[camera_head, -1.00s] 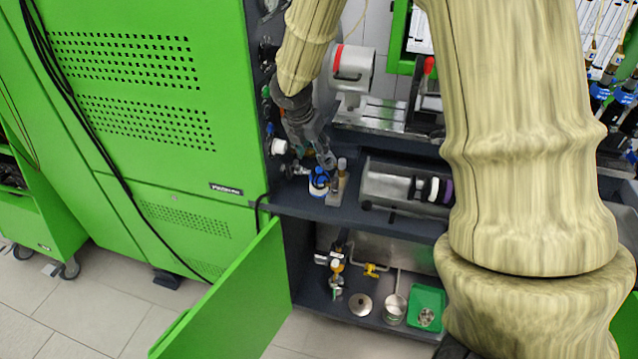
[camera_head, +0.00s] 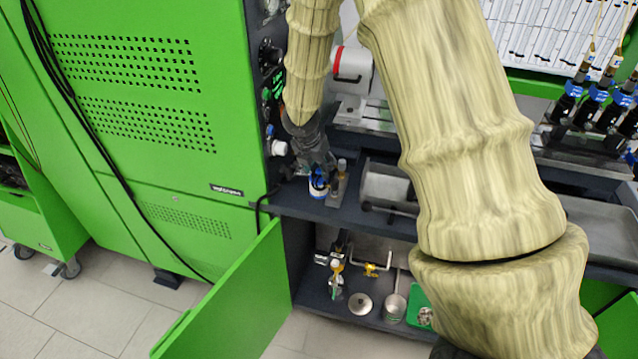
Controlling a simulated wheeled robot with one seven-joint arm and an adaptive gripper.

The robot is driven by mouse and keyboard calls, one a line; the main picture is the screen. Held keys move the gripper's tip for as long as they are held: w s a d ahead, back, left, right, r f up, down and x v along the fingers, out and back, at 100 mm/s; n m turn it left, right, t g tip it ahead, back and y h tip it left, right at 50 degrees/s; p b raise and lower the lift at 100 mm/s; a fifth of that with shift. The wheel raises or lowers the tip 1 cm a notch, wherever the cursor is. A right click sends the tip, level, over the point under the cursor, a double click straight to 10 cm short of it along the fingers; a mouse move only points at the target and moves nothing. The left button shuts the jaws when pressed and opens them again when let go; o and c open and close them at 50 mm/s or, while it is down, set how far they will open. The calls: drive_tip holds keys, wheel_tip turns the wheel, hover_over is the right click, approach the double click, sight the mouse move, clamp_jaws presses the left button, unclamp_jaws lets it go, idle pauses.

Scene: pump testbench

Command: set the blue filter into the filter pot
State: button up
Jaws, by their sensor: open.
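The blue filter (camera_head: 318,184), blue with white parts, stands on the dark bench ledge beside the green cabinet. My gripper (camera_head: 322,168) is open, pointing down just above and behind it. The gripper partly covers the filter's top, and I cannot tell whether the fingers touch it. A silver open-topped pot (camera_head: 392,308), probably the filter pot, stands on the lower shelf. A round metal disc (camera_head: 360,303), perhaps its lid, lies to its left.
A small upright brass-topped part (camera_head: 340,180) stands close right of the filter. An open green door (camera_head: 230,300) stands in front.

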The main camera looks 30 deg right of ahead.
drive_tip(key=shift+x, duration=0.8)
drive_tip(key=shift+c, duration=0.4)
clamp_jaws()
drive_tip(key=shift+r, duration=0.15)
